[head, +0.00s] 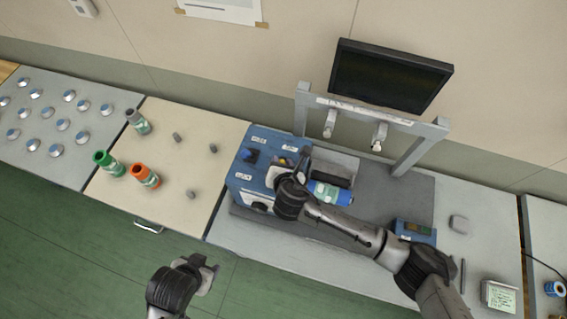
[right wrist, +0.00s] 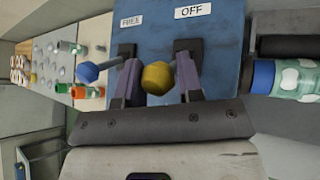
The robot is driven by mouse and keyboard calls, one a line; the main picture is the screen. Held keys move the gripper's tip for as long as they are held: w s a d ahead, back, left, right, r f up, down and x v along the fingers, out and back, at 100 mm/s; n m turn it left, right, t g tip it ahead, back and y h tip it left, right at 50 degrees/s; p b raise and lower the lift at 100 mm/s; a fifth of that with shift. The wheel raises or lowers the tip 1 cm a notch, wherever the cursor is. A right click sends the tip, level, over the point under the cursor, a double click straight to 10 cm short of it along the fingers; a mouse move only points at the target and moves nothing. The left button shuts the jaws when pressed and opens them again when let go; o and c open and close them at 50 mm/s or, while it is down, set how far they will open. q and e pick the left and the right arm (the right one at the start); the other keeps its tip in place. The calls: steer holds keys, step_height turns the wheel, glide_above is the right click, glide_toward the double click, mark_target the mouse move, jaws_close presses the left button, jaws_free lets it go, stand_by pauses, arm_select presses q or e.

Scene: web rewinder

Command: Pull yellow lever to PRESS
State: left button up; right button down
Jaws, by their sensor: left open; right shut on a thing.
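The yellow lever (right wrist: 157,78) has a round knob and sits on the blue machine (right wrist: 150,25) below a label reading OFF. My right gripper (right wrist: 158,72) is shut on the yellow lever, with a finger on each side of its knob. In the head view my right gripper (head: 303,160) is over the blue machine (head: 243,181) and hides most of the lever. A blue-knobbed lever (right wrist: 88,72) stands outside the fingers, to the left, near a label reading FREE. My left gripper (head: 207,268) is open and empty over the green floor, in front of the tables.
A blue roll with a green-and-white label (head: 334,193) lies right of the machine. A grey frame (head: 392,118) and black monitor (head: 390,75) stand behind. Green (head: 108,163) and orange (head: 144,174) rolls stand on the left table. A small blue box (head: 415,231) sits right.

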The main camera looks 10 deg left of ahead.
steer(key=shift+a, duration=0.1)
steer(key=c, duration=0.8)
jaws_free()
steer(key=shift+a, duration=0.1)
steer(key=shift+s+r, duration=0.1)
steer(key=shift+s, duration=0.1)
steer(key=shift+b+v, duration=0.45)
steer(key=shift+v, duration=6.3)
steer(key=shift+w, duration=0.1)
